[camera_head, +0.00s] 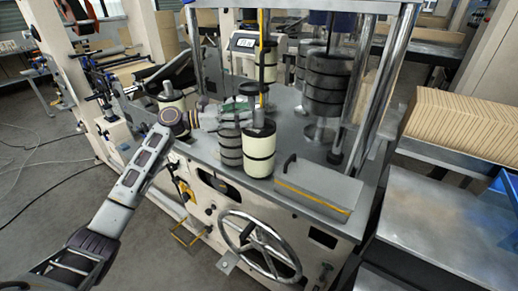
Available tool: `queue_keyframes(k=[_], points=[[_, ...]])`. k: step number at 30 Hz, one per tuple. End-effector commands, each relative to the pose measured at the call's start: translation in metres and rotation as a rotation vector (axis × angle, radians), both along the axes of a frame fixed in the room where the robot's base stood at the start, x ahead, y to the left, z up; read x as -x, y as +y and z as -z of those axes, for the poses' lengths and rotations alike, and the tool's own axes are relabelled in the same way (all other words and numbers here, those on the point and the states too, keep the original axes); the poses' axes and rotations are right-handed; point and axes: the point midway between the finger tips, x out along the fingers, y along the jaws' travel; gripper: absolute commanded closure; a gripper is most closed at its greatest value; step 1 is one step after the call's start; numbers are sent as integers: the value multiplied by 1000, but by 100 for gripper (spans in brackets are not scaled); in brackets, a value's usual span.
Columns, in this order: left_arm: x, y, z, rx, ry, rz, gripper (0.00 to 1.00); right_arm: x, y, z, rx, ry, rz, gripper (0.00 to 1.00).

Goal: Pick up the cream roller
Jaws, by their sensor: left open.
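A cream roller (260,158) with black bands and a grey top pin stands upright near the front edge of the machine's metal top. A second, similar cream roller (172,100) stands further left and back, behind my left wrist. My left arm reaches in from the lower left. My left gripper (238,110) is open, just left of the front cream roller's upper part and above a stack of dark discs. Its fingers are small and partly blend with things behind them, so I cannot tell whether they touch the roller. My right gripper is not in view.
Dark ringed stacks (326,85) stand behind, between metal posts. A grey box (318,188) with a black handle and yellow strip lies right of the front roller. A handwheel (258,246) sticks out below the top. A cardboard stack (465,130) is at right.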

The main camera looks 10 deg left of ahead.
Motion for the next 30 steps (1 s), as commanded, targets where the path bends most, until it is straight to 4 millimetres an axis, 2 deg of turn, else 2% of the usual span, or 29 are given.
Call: queue_keyframes(k=[6, 13, 24, 30], points=[[0, -1, 0, 0, 0, 0, 44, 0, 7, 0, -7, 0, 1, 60], [-1, -5, 0, 0, 0, 1, 44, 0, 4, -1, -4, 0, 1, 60], [-14, -40, 2, 1, 1, 1, 44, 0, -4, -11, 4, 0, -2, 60], [-18, -49, 3, 0, -1, 0, 44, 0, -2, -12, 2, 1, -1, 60]])
